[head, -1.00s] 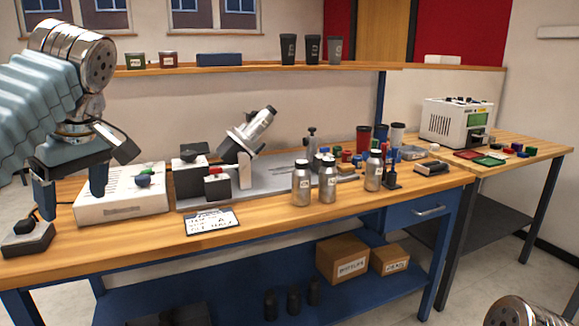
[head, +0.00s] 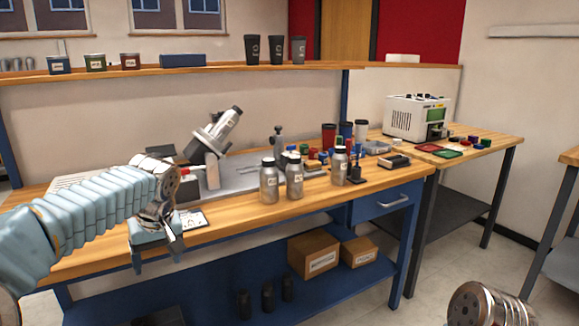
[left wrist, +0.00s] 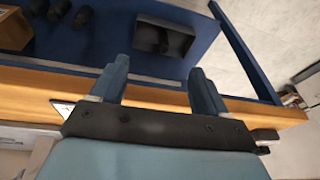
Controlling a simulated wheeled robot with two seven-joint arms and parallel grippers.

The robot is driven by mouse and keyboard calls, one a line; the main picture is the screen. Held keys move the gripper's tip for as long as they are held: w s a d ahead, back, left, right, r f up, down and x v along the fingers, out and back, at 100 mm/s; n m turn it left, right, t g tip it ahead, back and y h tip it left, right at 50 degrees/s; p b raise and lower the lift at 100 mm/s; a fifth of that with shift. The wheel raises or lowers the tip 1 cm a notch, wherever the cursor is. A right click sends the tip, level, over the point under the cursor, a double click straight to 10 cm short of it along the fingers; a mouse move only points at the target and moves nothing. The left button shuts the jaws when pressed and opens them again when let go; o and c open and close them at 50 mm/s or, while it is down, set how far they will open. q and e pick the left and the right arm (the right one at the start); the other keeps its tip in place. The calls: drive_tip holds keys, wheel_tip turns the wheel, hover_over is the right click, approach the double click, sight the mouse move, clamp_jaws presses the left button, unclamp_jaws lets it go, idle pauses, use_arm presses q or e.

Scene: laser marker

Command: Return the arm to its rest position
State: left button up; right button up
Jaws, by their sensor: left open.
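My left arm comes in from the left in the head view. My left gripper (head: 158,258) hangs low at the front edge of the wooden bench, fingers pointing down. In the left wrist view its two blue fingers (left wrist: 160,75) are spread apart with nothing between them. They show over the bench's front edge and the blue lower shelf. Of my right arm, only a metal joint (head: 487,305) shows at the bottom right of the head view; its gripper is out of sight.
The bench top (head: 240,225) holds the laser marker (head: 213,140), a label card (head: 194,219) and several metal bottles (head: 269,184). Cardboard boxes (head: 313,255) and dark cylinders (head: 267,297) stand on the lower shelf.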

use_arm(q)
drive_tip(key=s+d+f+m+h, duration=0.15)
drive_tip(key=d+f, duration=0.25)
drive_tip(key=f, duration=0.6)
drive_tip(key=s+d+f+m+g+h, duration=0.15)
drive_tip(key=d+f, duration=0.25)
drive_tip(key=f, duration=0.6)
drive_tip(key=d+f+m+h, duration=0.2)
drive_tip(key=d+f, duration=0.3)
drive_tip(key=f, duration=0.5)
drive_tip(key=s+d+f+h, duration=0.1)
drive_tip(key=s+d+f, duration=0.1)
drive_tip(key=s+f, duration=0.6)
drive_tip(key=s+d+f, duration=0.3)
drive_tip(key=s+f, duration=0.4)
drive_tip(key=s, duration=0.4)
drive_tip(key=shift+s+f+m+h, duration=0.3)
drive_tip(key=shift+f+m+h, duration=0.05)
drive_tip(key=shift+m+h, duration=0.05)
